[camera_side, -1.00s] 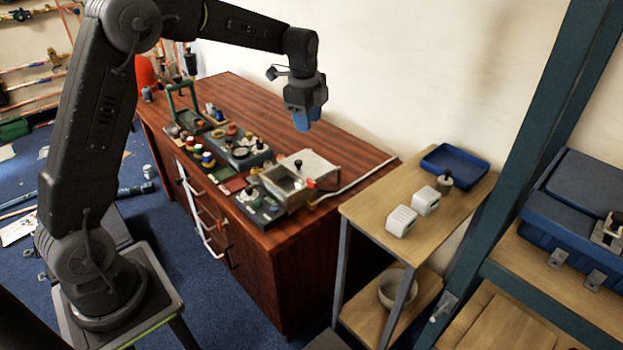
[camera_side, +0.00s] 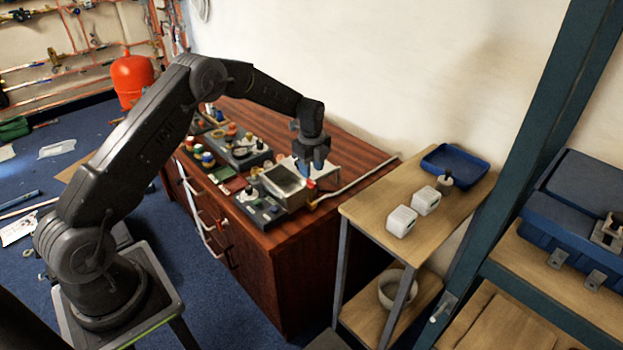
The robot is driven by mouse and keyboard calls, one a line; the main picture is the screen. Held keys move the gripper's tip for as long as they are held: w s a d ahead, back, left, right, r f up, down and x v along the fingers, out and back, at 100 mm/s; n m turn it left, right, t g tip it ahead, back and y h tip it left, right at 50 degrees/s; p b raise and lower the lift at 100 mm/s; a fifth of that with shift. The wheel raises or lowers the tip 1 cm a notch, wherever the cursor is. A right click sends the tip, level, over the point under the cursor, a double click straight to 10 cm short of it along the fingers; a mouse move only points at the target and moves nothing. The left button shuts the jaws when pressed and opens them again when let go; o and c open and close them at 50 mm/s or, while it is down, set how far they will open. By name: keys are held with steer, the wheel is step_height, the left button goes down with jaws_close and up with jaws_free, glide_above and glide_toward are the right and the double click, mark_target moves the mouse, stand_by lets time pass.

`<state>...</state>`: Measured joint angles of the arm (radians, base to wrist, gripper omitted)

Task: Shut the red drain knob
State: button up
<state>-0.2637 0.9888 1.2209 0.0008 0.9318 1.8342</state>
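The red drain knob (camera_side: 311,184) is a small red piece at the right end of the metal basin (camera_side: 281,177), above a small yellow fitting (camera_side: 312,204) near the front right of the brown cabinet top. My gripper (camera_side: 304,169) points down just above and slightly left of the red knob. Its blue fingertips overlap the back edge of the basin in this view. I cannot tell whether they touch the knob, and the gap between the fingers is too small to make out.
Panels with several knobs and fittings (camera_side: 239,149) stand left of the basin. A white hose (camera_side: 357,180) runs right from it. A wooden shelf (camera_side: 375,205) with two white blocks and a blue tray (camera_side: 454,166) stands to the right. The cabinet top behind is clear.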

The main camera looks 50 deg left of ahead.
mark_target(312, 181)
steer(key=shift+f, duration=2.15)
jaws_close()
